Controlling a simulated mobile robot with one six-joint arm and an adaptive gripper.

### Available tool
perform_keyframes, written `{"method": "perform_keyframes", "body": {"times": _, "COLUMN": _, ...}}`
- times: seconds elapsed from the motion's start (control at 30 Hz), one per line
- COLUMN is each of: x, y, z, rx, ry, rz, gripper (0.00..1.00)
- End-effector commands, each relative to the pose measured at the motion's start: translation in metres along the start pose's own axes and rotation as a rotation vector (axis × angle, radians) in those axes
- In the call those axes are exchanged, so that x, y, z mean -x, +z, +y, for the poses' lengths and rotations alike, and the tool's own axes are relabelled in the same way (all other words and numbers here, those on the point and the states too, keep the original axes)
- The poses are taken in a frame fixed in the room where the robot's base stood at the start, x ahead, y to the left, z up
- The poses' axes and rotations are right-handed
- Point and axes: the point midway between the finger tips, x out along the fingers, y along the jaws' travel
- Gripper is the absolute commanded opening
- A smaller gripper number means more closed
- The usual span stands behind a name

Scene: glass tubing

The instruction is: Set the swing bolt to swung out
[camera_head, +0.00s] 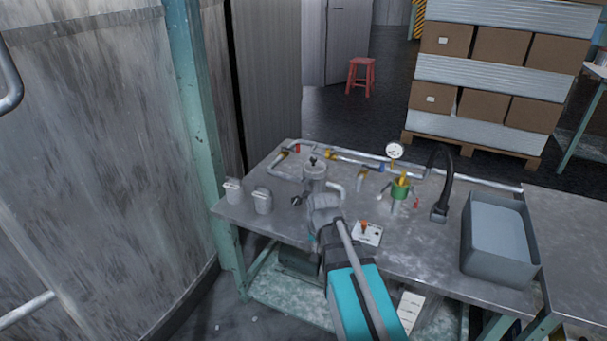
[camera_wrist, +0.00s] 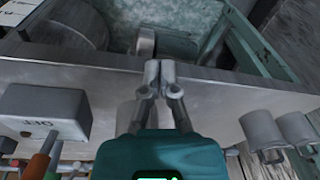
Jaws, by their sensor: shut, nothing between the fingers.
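I cannot make out the swing bolt for certain in either view. A small dark part (camera_head: 297,201) lies left of my wrist, too small to identify. My gripper (camera_wrist: 160,72) shows in the wrist view with its two fingers together, shut and empty. Its tips are seen against the bench's front edge, and no object touches them. In the head view my own wrist hides the fingers.
Two grey cups (camera_head: 233,191) (camera_head: 262,201) stand at the bench's left end. Glass tubing (camera_head: 365,160), a gauge (camera_head: 395,151), a black curved arm (camera_head: 448,180) and a grey bin (camera_head: 499,265) occupy the rest.

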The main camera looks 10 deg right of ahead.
Motion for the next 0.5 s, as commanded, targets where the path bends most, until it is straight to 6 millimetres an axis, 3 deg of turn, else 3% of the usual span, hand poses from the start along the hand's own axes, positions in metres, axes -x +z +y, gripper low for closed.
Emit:
{"method": "perform_keyframes", "body": {"times": 0.03, "x": 0.020, "y": -0.014, "z": -0.004, "rx": -0.025, "ry": -0.006, "rz": 0.010, "gripper": 0.00}}
{"method": "perform_keyframes", "body": {"times": 0.5, "x": 0.107, "y": -0.097, "z": -0.024, "rx": -0.274, "ry": -0.070, "rz": 0.096, "gripper": 0.00}}
